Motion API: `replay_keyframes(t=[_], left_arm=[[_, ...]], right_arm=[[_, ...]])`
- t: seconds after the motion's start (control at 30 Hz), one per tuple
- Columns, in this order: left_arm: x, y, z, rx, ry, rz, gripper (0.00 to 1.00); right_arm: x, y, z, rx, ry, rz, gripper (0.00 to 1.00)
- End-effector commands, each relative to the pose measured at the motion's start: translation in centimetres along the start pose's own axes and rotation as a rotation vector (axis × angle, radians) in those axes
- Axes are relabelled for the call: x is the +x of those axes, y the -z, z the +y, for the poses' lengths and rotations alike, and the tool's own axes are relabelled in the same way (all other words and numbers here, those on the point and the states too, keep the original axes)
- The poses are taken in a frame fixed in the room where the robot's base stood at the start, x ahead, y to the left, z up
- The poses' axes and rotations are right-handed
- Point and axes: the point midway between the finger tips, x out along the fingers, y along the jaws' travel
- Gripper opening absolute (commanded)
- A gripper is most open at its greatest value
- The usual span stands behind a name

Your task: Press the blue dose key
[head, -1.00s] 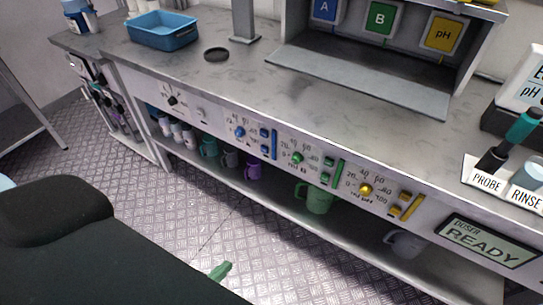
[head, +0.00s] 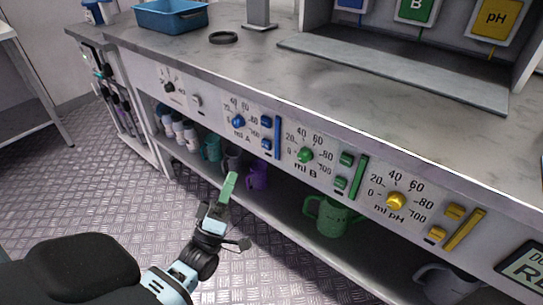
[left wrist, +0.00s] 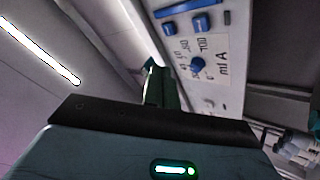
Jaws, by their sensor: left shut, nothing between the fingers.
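The blue panel marked "ml A" is on the bench front, with a round blue knob (head: 238,122), an upper blue key (head: 266,121), a lower blue key (head: 266,144) and a tall blue bar (head: 277,137). I cannot tell which is the dose key. In the left wrist view the knob (left wrist: 197,65), the two keys (left wrist: 168,28) and the bar (left wrist: 190,7) show ahead, upside down. My left gripper (head: 230,184), with green fingers, is shut and empty, below and in front of the panel, apart from it. My right gripper is not in view.
Green controls (head: 305,155) and yellow controls (head: 396,201) sit farther right on the same front. Under it, a shelf holds a purple mug (head: 258,176), a green mug (head: 330,215) and other vessels. A blue tray (head: 170,17) stands on the bench. The floor in front is open.

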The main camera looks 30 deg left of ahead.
Motion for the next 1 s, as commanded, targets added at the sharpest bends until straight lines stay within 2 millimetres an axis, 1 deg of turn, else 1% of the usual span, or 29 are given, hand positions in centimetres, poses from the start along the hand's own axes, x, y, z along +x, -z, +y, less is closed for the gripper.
replay_keyframes(t=[0.03, 0.13, 0.4, 0.63, 0.77, 1.0], left_arm=[[0.1, 0.0, -0.5, -0.013, -0.018, 0.019, 0.00], [0.5, 0.3, -0.6, -0.033, -0.046, 0.046, 0.00], [0.9, 0.6, -0.4, -0.044, -0.061, 0.059, 0.00], [1.0, 0.5, -0.5, -0.043, -0.060, 0.058, 0.00], [1.6, 0.0, -0.9, -0.043, -0.060, 0.058, 0.00], [3.6, -1.5, -2.3, -0.043, -0.058, 0.058, 0.00]], right_arm=[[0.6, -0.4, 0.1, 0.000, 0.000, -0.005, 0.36], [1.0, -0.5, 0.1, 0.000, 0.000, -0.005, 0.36], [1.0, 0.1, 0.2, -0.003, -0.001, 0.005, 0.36], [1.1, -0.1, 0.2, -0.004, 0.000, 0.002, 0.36], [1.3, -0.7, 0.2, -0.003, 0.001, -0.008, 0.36], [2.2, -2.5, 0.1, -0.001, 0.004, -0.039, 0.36]])
